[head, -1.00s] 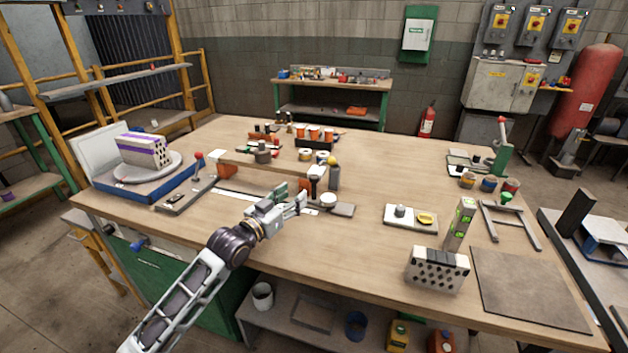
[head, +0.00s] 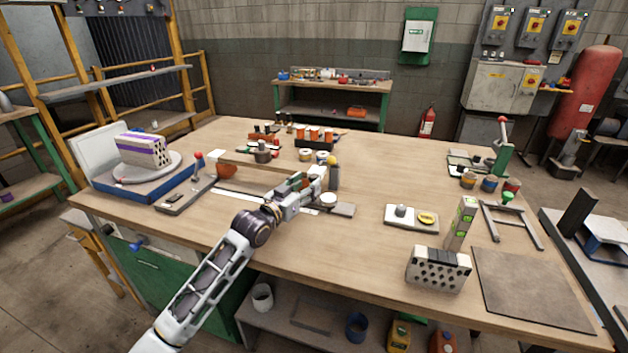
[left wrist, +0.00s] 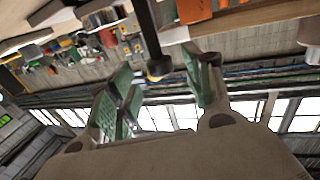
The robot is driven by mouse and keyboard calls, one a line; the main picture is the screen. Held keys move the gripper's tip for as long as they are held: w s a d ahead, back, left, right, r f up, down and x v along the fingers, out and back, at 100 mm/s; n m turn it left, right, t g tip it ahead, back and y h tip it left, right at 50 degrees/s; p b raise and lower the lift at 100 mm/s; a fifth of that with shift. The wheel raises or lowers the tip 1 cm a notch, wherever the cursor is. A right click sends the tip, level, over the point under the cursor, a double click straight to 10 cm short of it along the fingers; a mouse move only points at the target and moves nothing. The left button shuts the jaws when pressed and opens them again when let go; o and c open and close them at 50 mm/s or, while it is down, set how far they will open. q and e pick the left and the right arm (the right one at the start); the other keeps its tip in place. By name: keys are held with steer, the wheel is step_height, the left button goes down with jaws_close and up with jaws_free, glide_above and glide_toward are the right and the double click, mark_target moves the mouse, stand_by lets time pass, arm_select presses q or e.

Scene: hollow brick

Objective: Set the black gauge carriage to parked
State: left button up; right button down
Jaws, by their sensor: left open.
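My left gripper (head: 311,181) is open and empty at the right end of a raised wooden bar on the bench. Its two green-padded fingers stand apart in the left wrist view (left wrist: 160,92). A black rod with a rounded end (left wrist: 158,68) shows between or beyond them; I cannot tell its depth. In the head view, a dark upright post (head: 334,178) with a yellow knob stands just right of the fingertips. It may be the black gauge carriage, but this is too small to tell. A pale round disc (head: 328,199) lies below the fingers on a grey plate. My right gripper is not in view.
A blue tray (head: 180,190) with a turntable and perforated brick stands at the left. A red-knobbed lever (head: 198,168) rises beside it. Orange-topped parts (head: 314,134) stand behind the bar. A hollow brick (head: 438,272) stands at the front right. The bench between is mostly clear.

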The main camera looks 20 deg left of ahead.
mark_target(311, 181)
arm_select(q)
steer(key=shift+b+x, duration=0.35)
steer(key=shift+x, duration=2)
steer(key=shift+c, duration=0.2)
jaws_close()
